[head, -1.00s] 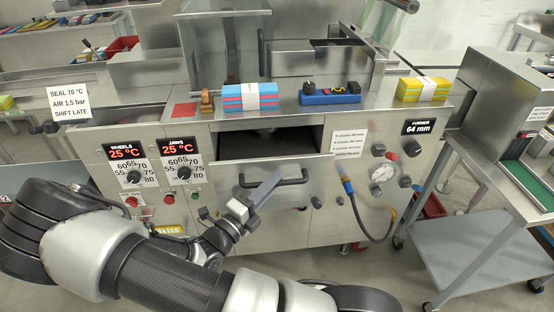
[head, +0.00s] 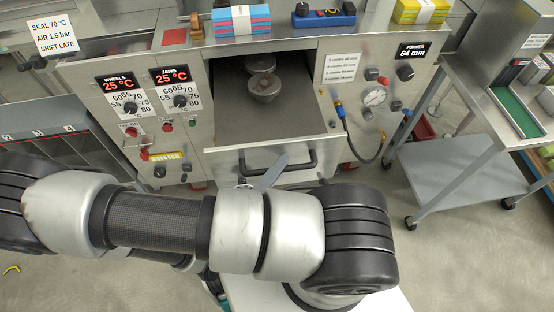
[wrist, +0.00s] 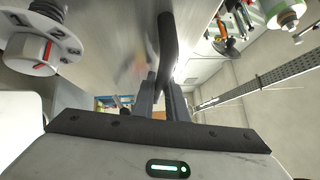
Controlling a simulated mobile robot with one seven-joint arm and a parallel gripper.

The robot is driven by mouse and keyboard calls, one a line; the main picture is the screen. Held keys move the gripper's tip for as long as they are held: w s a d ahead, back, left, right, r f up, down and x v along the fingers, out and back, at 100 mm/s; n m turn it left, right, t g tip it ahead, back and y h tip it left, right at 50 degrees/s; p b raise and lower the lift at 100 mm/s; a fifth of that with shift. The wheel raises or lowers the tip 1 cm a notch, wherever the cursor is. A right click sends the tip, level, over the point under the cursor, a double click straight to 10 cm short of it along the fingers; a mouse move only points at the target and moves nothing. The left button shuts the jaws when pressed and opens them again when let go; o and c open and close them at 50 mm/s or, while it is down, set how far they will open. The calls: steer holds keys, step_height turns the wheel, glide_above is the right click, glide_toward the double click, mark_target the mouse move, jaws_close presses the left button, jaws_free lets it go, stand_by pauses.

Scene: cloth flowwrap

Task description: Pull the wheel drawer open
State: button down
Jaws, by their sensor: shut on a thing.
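The wheel drawer (head: 232,134) stands open in the head view, pulled out from the machine front. Round metal wheels (head: 263,88) show inside it near the back. Its black bar handle (head: 312,160) is on the drawer front, and it also shows in the wrist view (wrist: 167,45). My gripper (wrist: 164,88) has its two fingers shut on the handle, one on each side of the bar. In the head view my arm hides most of the gripper; only a grey finger part shows at the handle.
A yellow-ended air hose (head: 352,135) and gauge (head: 375,97) are to the right. A steel cart (head: 455,165) stands farther right. Open floor lies in front.

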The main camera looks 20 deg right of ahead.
steer(key=c, duration=2)
jaws_free()
steer(key=shift+c, duration=0.2)
steer(key=shift+a, duration=0.1)
steer(key=v, duration=1.7)
steer(key=shift+s, duration=0.2)
steer(key=shift+a+r, duration=0.1)
